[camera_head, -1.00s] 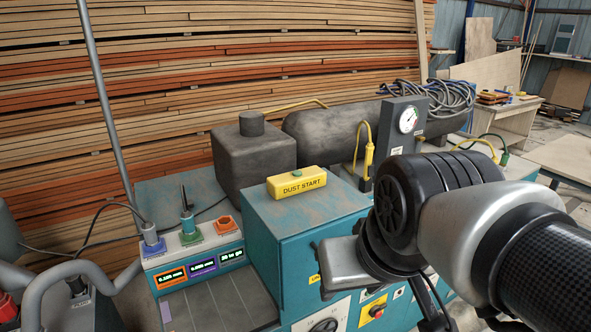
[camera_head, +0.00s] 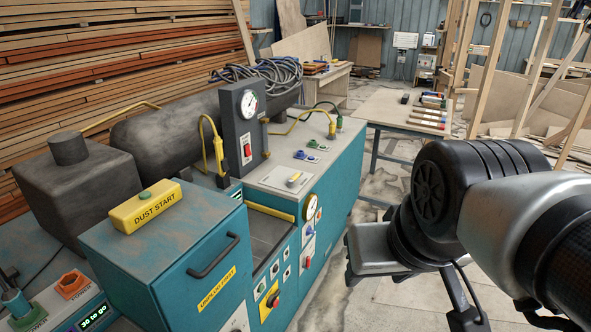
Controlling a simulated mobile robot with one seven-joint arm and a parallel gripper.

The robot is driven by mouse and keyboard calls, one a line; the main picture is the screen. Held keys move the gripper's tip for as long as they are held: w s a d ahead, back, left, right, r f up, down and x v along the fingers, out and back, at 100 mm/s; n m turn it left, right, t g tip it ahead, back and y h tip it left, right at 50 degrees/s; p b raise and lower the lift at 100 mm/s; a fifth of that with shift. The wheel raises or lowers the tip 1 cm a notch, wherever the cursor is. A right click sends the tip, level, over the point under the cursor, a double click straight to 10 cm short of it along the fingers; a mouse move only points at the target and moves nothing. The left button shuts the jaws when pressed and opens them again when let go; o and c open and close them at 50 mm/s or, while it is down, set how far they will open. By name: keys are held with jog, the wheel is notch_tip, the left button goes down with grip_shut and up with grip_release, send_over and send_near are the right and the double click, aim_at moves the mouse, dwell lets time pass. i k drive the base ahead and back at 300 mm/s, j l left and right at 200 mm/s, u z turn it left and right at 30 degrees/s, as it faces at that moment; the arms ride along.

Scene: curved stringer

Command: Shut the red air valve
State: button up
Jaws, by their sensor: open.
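I cannot tell for sure which red part is the air valve. A red rocker switch (camera_head: 247,149) sits on the grey gauge panel (camera_head: 240,112) by the dark tank. A red rotary knob (camera_head: 273,300) on a yellow plate is low on the teal cabinet front. A small red part (camera_head: 307,262) shows on the cabinet side below a second gauge (camera_head: 311,207); its shape is too small to read. My gripper (camera_head: 410,296) hangs open and empty at the right, apart from the cabinet and all these red parts.
The teal cabinet (camera_head: 335,185) fills the left and middle. A worktable (camera_head: 390,107) stands behind.

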aim_at(305, 266)
jog(key=k+j, duration=0.15)
jog(key=l+u, duration=0.25)
jog(key=l, duration=0.4)
jog(key=l+u, duration=0.2)
jog(key=l, duration=0.45)
jog(key=i+l+u, duration=0.75)
jog(key=i+j, duration=0.05)
jog(key=i, duration=0.05)
